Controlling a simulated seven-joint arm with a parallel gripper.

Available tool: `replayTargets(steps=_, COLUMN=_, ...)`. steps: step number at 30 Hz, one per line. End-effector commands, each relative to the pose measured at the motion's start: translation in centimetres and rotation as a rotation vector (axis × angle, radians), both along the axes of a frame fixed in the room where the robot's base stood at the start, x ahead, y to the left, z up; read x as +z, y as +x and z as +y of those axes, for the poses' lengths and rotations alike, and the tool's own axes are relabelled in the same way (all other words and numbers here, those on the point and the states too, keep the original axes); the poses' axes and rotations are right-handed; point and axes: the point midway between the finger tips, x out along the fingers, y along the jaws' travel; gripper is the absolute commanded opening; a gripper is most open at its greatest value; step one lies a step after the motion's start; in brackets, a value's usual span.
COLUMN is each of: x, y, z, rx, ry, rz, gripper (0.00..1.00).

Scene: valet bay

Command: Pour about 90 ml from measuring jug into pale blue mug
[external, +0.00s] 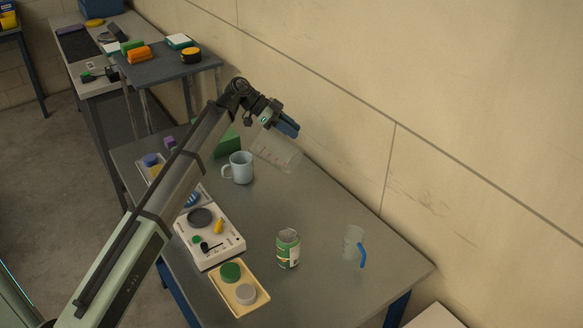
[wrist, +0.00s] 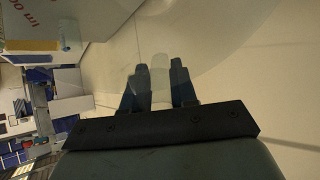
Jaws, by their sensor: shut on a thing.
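My gripper (external: 288,127) is shut on the clear handle (wrist: 161,84) of the measuring jug (external: 277,151). The jug is see-through with red markings; its body hangs tilted below the fingers. Its clear wall and some red print (wrist: 38,4) fill the top of the wrist view. The pale blue mug (external: 241,168) stands upright on the grey table, below and to the left of the jug in the external view, with its handle to the left. The jug looks apart from the mug. I cannot tell the liquid level in either one.
A green block (external: 228,144) is behind the mug. A white scale (external: 226,247), a tray (external: 252,298) with round lids, a can (external: 288,249) and a clear cup with a blue handle (external: 353,241) stand nearer. The wall (external: 340,110) runs close along the right. Bare table lies right of the mug.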

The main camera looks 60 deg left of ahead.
Motion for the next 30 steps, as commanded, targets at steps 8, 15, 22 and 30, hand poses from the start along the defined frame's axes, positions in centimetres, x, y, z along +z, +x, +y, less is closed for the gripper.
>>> replayTargets(steps=8, x=0.0, y=0.0, z=0.0, rx=0.000, ry=-0.001, rz=-0.001, gripper=0.00)
replayTargets(steps=15, x=-0.3, y=0.2, z=-0.2, rx=-0.001, ry=0.015, rz=0.014, gripper=0.00)
replayTargets(steps=22, x=-1.8, y=1.0, z=-0.9, rx=-0.002, ry=0.088, rz=0.089, gripper=0.00)
replayTargets(steps=30, x=-4.5, y=1.9, z=-1.9, rx=-0.001, ry=0.182, rz=0.184, gripper=0.00)
